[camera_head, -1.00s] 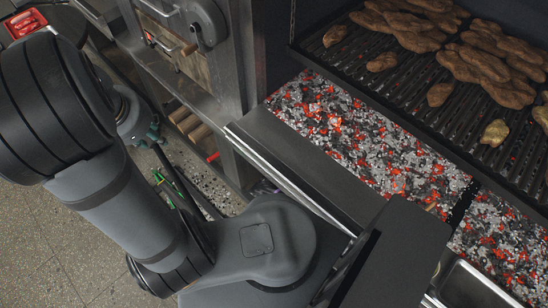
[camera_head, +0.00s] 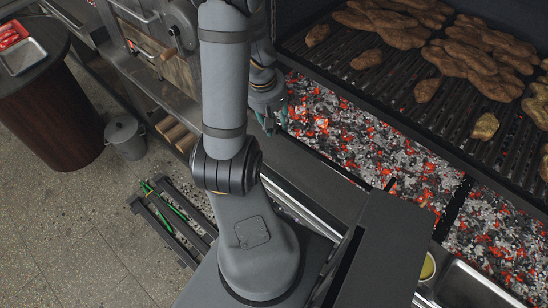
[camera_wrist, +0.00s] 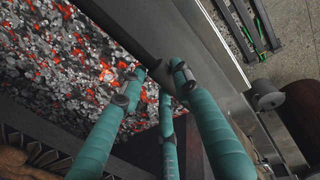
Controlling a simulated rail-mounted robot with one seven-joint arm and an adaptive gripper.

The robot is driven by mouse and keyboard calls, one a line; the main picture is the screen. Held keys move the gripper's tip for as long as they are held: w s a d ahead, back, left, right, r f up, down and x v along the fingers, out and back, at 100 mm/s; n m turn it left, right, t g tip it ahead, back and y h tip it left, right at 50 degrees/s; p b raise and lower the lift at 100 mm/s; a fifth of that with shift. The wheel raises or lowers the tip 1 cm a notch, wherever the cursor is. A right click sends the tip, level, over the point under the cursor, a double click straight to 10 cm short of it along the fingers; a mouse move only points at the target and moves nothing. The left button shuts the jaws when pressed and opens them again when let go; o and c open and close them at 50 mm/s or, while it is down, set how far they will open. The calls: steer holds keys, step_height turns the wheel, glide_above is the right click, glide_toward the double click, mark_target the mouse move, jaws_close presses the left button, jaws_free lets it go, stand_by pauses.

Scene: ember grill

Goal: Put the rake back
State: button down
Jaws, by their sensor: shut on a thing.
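My gripper (camera_head: 270,121) hangs over the left edge of the glowing coals (camera_head: 345,130) in the head view, partly behind my arm. In the wrist view its teal fingers (camera_wrist: 158,84) are closed in around a dark bar that runs between them. This bar (camera_wrist: 128,30) seems to be the rake's handle, but it blends with the dark edge of the coal bed. The rake's head cannot be made out in either view.
The grill grate (camera_head: 400,75) with several pieces of food lies behind the coals. A steel ledge (camera_head: 315,180) borders them. A black rack with green parts (camera_head: 172,215) lies on the floor. A grey bucket (camera_head: 125,137) and a round table (camera_head: 45,110) stand at left.

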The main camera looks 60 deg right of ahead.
steer(key=shift+s+d+f, duration=0.2)
steer(key=shift+f, duration=0.1)
steer(key=w+f, duration=0.2)
steer(key=w, duration=0.1)
steer(key=w+f, duration=0.2)
steer(key=w, duration=0.2)
steer(key=w+d+f+b, duration=0.1)
steer(key=w+f, duration=0.1)
steer(key=w, duration=0.2)
steer(key=shift+f, duration=0.35)
steer(key=b+x, duration=0.1)
steer(key=x, duration=0.3)
steer(key=shift+w+a+f+b, duration=0.1)
steer(key=shift+w+a+b, duration=0.1)
steer(key=shift+a+b, duration=0.15)
steer(key=c, duration=1.3)
jaws_free()
